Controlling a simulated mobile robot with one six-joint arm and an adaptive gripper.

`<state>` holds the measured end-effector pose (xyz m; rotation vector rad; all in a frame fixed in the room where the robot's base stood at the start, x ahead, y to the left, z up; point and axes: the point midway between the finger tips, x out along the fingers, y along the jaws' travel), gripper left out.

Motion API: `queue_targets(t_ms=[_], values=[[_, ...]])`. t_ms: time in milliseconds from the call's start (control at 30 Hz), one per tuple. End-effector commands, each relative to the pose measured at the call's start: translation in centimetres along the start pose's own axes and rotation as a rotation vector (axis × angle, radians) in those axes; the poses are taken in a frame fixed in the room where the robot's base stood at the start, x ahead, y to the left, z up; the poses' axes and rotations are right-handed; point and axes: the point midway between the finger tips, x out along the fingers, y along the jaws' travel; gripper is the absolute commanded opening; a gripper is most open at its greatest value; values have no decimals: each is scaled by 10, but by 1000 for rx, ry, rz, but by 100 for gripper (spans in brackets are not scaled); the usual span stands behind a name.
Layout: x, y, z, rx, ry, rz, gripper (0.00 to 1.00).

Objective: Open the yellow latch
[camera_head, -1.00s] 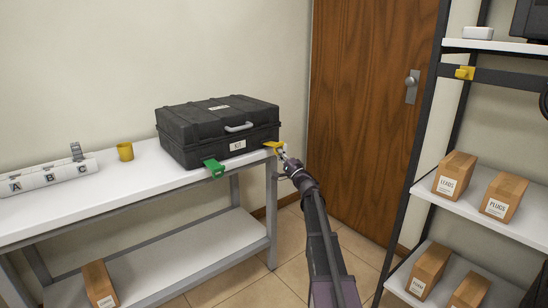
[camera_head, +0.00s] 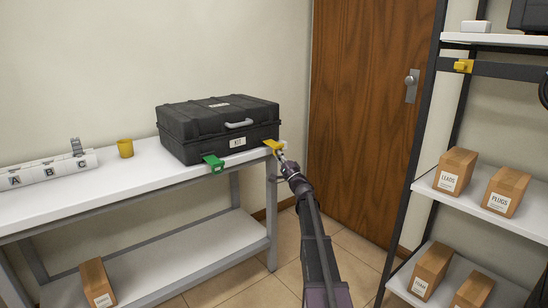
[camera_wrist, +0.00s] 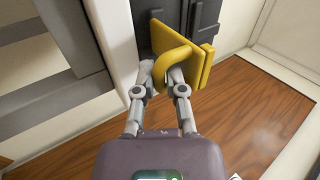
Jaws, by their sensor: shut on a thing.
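The yellow latch (camera_head: 273,145) sticks out from the front right of a black case (camera_head: 205,123) on the white workbench (camera_head: 90,200). A green latch (camera_head: 213,162) sticks out at the case's front left. In the wrist view the yellow latch (camera_wrist: 182,50) shows a flat plate and a curved handle. My gripper (camera_head: 282,156) is at the latch, and in the wrist view its fingers (camera_wrist: 162,78) are shut on the curved handle. The fingertips are partly hidden behind the handle. The case lid looks closed.
A yellow cup (camera_head: 125,148) and a white rack marked A, B, C (camera_head: 45,171) stand on the bench to the left. A wooden door (camera_head: 365,120) is behind my arm. Shelves with cardboard boxes (camera_head: 455,172) stand to the right.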

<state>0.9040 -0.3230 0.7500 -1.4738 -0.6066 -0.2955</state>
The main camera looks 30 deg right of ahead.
Motion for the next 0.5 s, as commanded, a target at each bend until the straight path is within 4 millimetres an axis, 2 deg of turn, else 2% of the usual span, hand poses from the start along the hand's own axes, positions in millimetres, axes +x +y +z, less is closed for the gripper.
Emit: queue_targets(t_ms=[33, 233, 267, 333, 367, 500], values=[[2, 1, -6, 3, 9, 2, 0], [0, 0, -9, 2, 12, 2, 0], [0, 0, -9, 2, 12, 2, 24], [0, 0, -10, 1, 12, 2, 44], [0, 0, -10, 1, 12, 2, 50], [-1, -1, -10, 0, 13, 1, 50]])
